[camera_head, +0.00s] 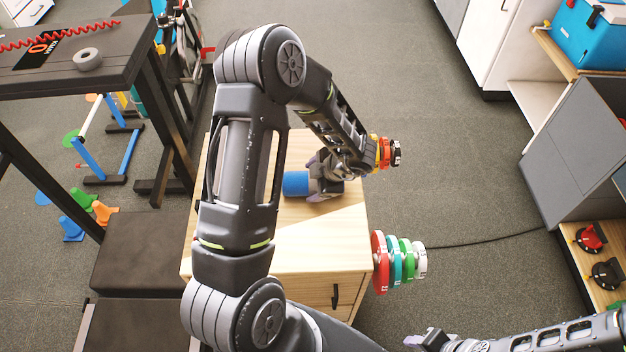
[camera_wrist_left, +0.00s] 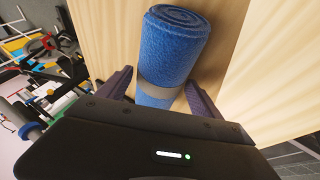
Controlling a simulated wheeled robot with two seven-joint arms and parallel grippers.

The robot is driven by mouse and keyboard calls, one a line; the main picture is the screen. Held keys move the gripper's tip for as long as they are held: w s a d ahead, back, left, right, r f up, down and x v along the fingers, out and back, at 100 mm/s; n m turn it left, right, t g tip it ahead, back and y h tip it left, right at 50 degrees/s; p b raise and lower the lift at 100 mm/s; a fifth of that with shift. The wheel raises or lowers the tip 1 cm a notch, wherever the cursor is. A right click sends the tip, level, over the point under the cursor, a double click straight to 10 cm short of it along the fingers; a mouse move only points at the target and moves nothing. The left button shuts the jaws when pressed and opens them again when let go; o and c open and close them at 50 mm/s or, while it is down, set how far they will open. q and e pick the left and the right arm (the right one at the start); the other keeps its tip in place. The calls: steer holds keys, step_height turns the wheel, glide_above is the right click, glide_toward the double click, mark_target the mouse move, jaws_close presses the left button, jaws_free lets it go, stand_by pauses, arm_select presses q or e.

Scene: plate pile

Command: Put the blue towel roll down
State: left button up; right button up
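The blue towel roll (camera_head: 296,183) lies on its side on top of the wooden cabinet, with a grey band around it. It also shows large in the left wrist view (camera_wrist_left: 176,45). My left gripper (camera_head: 318,179) is at the roll's right end in the head view. Its two fingers (camera_wrist_left: 158,80) stand on either side of the roll, spread wider than it. A narrow gap shows beside the left finger; the right finger is very close to the roll, and contact there is unclear. My right gripper (camera_head: 418,340) is at the bottom edge, only partly visible.
The wooden cabinet top (camera_head: 335,240) has bare room in front of the roll. Coloured discs (camera_head: 398,262) stick out from its right side, with more discs (camera_head: 384,152) further back. A dark bench (camera_head: 70,70) stands left, shelving (camera_head: 590,150) right.

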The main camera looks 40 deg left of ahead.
arm_select(q)
steer(key=shift+o, duration=0.2)
steer(key=shift+r, duration=0.1)
steer(key=p+v, duration=0.1)
steer(key=v, duration=1.1)
steer(key=shift+p, duration=0.3)
steer(key=shift+d, duration=0.1)
